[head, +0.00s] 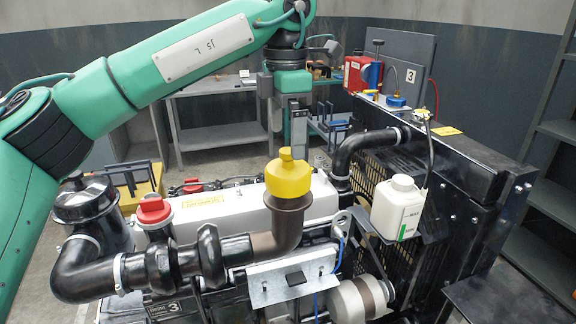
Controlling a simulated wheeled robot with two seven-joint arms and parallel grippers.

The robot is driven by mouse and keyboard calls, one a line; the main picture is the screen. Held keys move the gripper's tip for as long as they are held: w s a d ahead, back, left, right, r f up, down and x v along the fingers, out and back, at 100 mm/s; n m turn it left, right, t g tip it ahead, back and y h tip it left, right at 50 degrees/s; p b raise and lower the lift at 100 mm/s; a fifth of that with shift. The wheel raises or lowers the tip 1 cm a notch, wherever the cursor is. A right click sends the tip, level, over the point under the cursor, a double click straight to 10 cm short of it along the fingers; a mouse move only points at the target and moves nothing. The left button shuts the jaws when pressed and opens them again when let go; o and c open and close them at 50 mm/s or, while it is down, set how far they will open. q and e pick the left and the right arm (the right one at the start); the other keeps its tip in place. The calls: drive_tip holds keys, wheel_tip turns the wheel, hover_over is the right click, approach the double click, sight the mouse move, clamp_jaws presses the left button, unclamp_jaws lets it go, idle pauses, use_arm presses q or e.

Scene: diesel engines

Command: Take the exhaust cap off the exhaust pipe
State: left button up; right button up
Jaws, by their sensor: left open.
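The yellow exhaust cap (288,181) sits on the upright end of the brown exhaust pipe (284,224), with a small knob on its top. My left gripper (286,138) hangs from the green arm that comes in from the left. Its fingers point down and it is open and empty. In the picture it is just above the cap and apart from it; how far behind or over the cap it is, I cannot tell. My right gripper is not in view.
The engine carries a red cap (154,210), a black intake pipe (110,272) and a white bottle (398,207) near the cap. The black radiator (440,150) stands to the right. Grey benches (215,135) stand behind. The space right above the cap holds only my gripper.

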sight(287, 150)
use_arm(q)
drive_tip(key=f, duration=0.2)
drive_tip(key=shift+w+f, duration=0.25)
drive_tip(key=shift+f, duration=0.45)
drive_tip(key=shift+s+d+f+p, duration=0.1)
drive_tip(key=shift+f+p, duration=0.45)
drive_tip(key=shift+p, duration=0.2)
wheel_tip(287, 150, down, 4)
drive_tip(key=shift+r+p, duration=0.25)
drive_tip(key=shift+p, duration=0.4)
drive_tip(key=shift+f, duration=0.3)
drive_tip(key=shift+d, duration=0.1)
drive_tip(key=c, duration=0.9)
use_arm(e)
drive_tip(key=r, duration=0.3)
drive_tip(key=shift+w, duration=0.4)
